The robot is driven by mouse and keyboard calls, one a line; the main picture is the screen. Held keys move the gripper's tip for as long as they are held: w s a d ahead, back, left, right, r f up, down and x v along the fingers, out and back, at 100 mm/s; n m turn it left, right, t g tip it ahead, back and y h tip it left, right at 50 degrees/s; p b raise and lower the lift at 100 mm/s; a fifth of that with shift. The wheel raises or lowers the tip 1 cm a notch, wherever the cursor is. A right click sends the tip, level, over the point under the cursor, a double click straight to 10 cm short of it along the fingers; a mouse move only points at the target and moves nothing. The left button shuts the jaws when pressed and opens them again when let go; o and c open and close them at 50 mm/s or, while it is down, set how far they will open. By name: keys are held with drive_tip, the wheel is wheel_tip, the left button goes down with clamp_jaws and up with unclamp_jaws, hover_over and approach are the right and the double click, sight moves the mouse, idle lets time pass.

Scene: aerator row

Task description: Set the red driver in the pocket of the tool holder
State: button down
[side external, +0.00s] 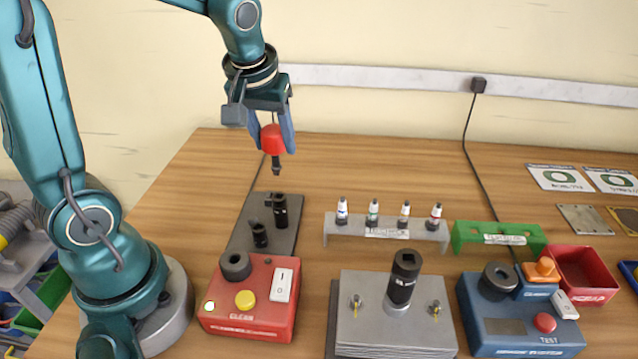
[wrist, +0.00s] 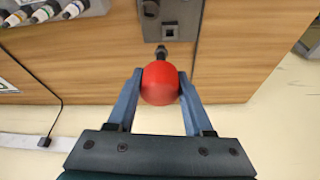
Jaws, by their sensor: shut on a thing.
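The red driver (side external: 272,138) has a rounded red handle and a short dark shank that points down in the side view. My gripper (side external: 272,137) is shut on its handle, with a blue finger on each side. In the wrist view the red handle (wrist: 160,84) sits between the fingertips (wrist: 160,88), its dark tip toward the plate. A dark grey plate, which looks like the tool holder (side external: 239,239), lies below on the table with two black sockets standing on it. The driver is well above it and apart.
A red box marked CLEAN (side external: 250,318) stands in front of the plate. A grey rack (side external: 340,228) of small bottles, a grey block (side external: 395,325) with a tall black socket, and a blue TEST box (side external: 520,325) stand to the right. The table's back left is clear.

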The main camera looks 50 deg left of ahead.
drive_tip(key=shift+s+a+n, duration=0.2)
drive_tip(key=shift+a+n, duration=0.1)
drive_tip(key=shift+a, duration=0.5)
drive_tip(key=shift+f, duration=2.5)
drive_tip(key=shift+f, duration=0.4)
drive_tip(key=shift+f, duration=0.6)
drive_tip(key=shift+c, duration=1.1)
unclamp_jaws()
drive_tip(key=shift+r, duration=3.5)
